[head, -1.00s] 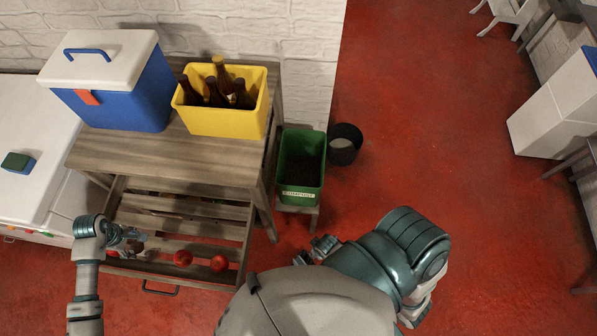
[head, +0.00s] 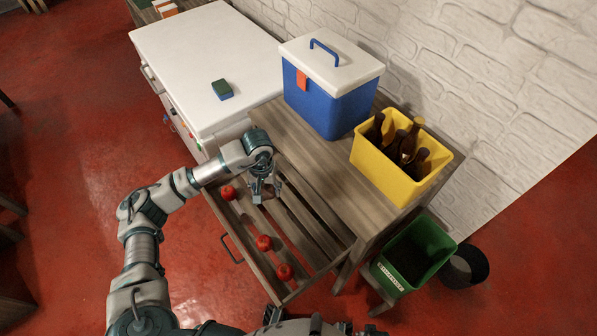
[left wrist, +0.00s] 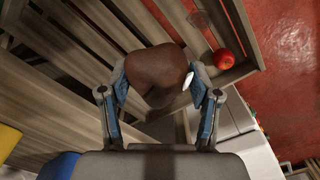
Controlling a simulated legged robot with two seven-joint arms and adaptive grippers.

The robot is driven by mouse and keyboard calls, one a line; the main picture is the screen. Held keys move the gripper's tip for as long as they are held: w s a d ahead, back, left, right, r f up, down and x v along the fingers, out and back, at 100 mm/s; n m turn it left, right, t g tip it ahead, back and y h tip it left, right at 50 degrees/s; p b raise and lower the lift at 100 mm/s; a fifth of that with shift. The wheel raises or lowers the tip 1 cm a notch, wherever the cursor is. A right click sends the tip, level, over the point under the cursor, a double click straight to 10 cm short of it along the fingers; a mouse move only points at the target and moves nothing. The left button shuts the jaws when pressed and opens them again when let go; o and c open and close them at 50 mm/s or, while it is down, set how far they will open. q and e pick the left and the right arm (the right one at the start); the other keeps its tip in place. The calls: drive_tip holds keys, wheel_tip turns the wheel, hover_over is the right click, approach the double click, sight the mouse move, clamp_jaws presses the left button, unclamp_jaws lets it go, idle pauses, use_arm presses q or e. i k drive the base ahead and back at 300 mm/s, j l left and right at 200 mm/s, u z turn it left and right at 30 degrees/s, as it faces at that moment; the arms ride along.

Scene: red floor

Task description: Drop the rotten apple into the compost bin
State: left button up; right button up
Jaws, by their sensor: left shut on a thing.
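The brown, rotten-looking apple (left wrist: 157,75) sits between the fingers of my left gripper (left wrist: 160,90) in the left wrist view. The gripper is shut on it. In the head view, my left gripper (head: 264,192) is above the open slatted drawer (head: 296,228), and the apple is mostly hidden there. The compost bin (head: 414,252) is a green, labelled, open-topped box at the lower right, on a low stand beside the wooden table. The gripper is well to the left of it. Only small dark parts, perhaps of my right gripper, show at the bottom edge.
Several red apples (head: 264,242) lie along the drawer's front. The wooden table (head: 310,145) carries a blue cooler (head: 325,100) and a yellow crate (head: 390,172) of bottles. A black bin (head: 466,266) stands beyond the compost bin. A white counter (head: 190,60) is at the back left.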

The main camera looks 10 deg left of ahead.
sight(414, 260)
drive_tip(key=k+l, duration=0.15)
drive_tip(key=l, duration=0.25)
drive_tip(key=k+l, duration=0.15)
drive_tip(key=l, duration=0.2)
drive_tip(key=k+l, duration=0.1)
drive_tip(key=l, duration=0.3)
